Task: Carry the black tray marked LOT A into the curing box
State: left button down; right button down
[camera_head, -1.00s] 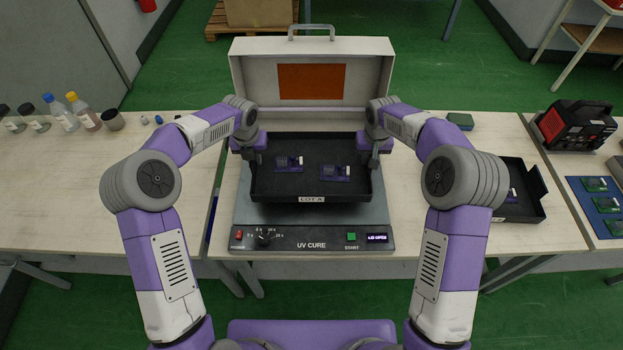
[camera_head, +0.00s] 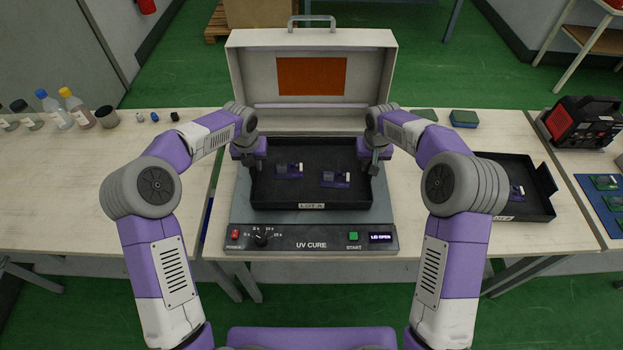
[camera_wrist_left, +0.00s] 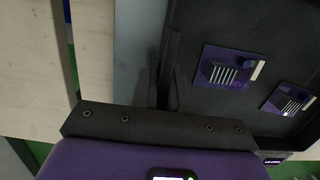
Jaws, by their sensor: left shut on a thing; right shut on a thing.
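The black tray marked LOT A (camera_head: 311,207) is level over the base of the curing box (camera_head: 384,213), in front of its raised lid. I cannot tell whether the tray touches the base. Two purple boards (camera_head: 289,171) (camera_head: 335,179) lie in it; they also show in the left wrist view (camera_wrist_left: 228,69). My left gripper (camera_head: 259,165) is shut on the tray's left wall, and the wrist view shows its fingers (camera_wrist_left: 166,88) there. My right gripper (camera_head: 374,165) is shut on the right wall. The box's display reads LID OPEN.
A second black tray (camera_head: 545,208) stands on the bench to the right, beside a red and black device (camera_head: 583,123). Bottles (camera_head: 52,110) and a dark cup (camera_head: 107,117) stand at the left. Green-topped blocks (camera_head: 463,118) lie behind my right arm. The left bench is mostly clear.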

pick_arm(q)
jog(key=c, duration=1.1)
grip_release()
pick_arm(e)
jog(key=c, duration=1.1)
grip_release()
pick_arm(q)
jog(key=shift+r, duration=0.1)
jog(key=r, duration=0.3)
jog(key=s+r, duration=0.1)
jog(key=r, duration=0.7)
jog(key=shift+s+r, duration=0.2)
jog(key=shift+s, duration=0.2)
jog(key=shift+r, duration=0.1)
pick_arm(e)
jog(key=shift+r, duration=0.2)
jog(key=r, duration=0.3)
jog(key=s+r, duration=0.1)
jog(key=r, duration=0.3)
jog(key=s+r, duration=0.1)
jog(key=r, duration=0.3)
jog(key=shift+r, duration=0.25)
jog(key=shift+w, duration=0.1)
